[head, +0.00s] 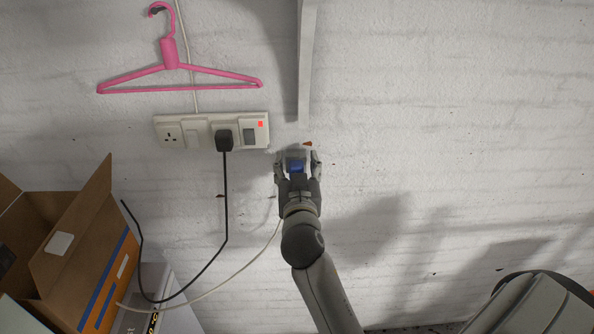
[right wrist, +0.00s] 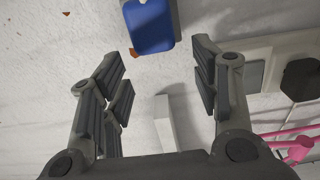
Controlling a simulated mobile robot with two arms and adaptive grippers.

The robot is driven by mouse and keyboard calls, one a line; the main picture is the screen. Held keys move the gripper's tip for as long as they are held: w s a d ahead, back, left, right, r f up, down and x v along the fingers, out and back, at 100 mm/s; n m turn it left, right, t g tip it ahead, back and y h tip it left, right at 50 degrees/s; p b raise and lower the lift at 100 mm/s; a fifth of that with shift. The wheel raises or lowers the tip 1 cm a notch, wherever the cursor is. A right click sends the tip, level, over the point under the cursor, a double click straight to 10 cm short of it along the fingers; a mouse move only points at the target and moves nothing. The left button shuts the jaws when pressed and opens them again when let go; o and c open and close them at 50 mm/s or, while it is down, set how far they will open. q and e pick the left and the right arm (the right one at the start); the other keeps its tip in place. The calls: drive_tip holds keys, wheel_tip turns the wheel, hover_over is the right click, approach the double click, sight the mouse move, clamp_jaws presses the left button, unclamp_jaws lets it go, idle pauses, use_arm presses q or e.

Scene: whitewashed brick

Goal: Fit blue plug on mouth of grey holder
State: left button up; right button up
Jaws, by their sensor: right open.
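The blue plug (head: 296,166) shows between the fingers of my right gripper (head: 296,157) in the head view. In the right wrist view the blue plug (right wrist: 150,27) is at the top, beyond the fingertips of the open right gripper (right wrist: 160,62), with no finger touching it. A grey part (right wrist: 178,14), perhaps the grey holder, shows along the plug's right edge; its mouth cannot be made out. My left gripper is not in view.
A white socket panel (head: 197,131) with a black plug (head: 223,139) and cable is left of my right gripper. A pink hanger (head: 170,55) hangs above it. An open cardboard box (head: 75,250) stands at lower left. The wall to the right is mostly bare.

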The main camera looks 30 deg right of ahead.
wheel_tip(320, 180, up, 8)
drive_tip(key=shift+r, duration=0.25)
drive_tip(key=shift+f, duration=0.1)
idle(0.5)
